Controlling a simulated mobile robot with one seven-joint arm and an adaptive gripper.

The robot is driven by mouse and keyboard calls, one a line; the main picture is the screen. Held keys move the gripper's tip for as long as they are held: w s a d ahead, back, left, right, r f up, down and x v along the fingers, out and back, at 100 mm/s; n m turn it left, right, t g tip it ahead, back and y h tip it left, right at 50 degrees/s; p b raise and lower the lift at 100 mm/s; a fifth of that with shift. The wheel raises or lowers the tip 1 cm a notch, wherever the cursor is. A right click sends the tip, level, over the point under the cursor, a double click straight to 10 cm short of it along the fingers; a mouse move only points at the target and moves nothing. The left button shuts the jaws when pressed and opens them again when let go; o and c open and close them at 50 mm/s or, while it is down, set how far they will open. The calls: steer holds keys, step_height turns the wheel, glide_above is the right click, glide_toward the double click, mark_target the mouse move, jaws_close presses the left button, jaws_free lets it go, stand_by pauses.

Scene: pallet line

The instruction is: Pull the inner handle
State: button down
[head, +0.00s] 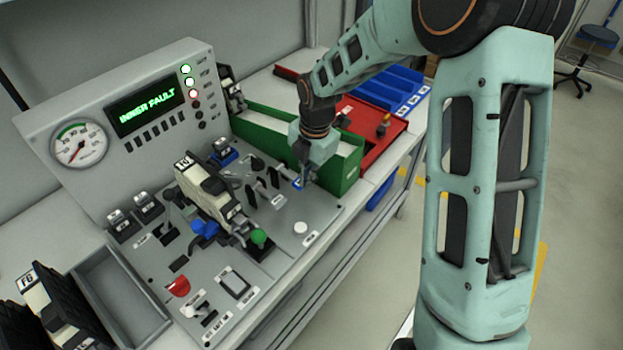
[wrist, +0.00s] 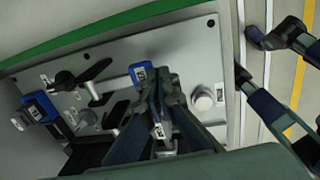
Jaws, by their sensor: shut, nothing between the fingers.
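My gripper (head: 307,182) is at the right part of the grey control panel (head: 325,212), pointing down, with its fingers together and empty. In the wrist view my gripper (wrist: 160,85) is just right of a small blue labelled piece (wrist: 140,74); I cannot tell whether they touch. That blue piece (head: 298,184) also shows in the head view. A black handle (head: 274,178) stands to its left, with a second black handle (head: 251,196) beyond. In the wrist view the black handles (wrist: 93,72) (wrist: 113,115) lie left of the fingers. I cannot read which is the inner one.
A display (head: 147,107) reads "INNER FAULT". A white round knob (head: 300,227) is near the panel's front edge. A green bin (head: 346,172) and a red tray (head: 388,127) stand behind and right of my gripper.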

steer(key=s+d+r, duration=0.1)
steer(key=r, duration=0.4)
steer(key=s+d+r, duration=0.1)
steer(key=d+r, duration=0.1)
steer(key=r, duration=0.3)
steer(key=shift+s+d+r, duration=0.15)
steer(key=shift+s+d, duration=0.1)
steer(key=shift+s, duration=0.1)
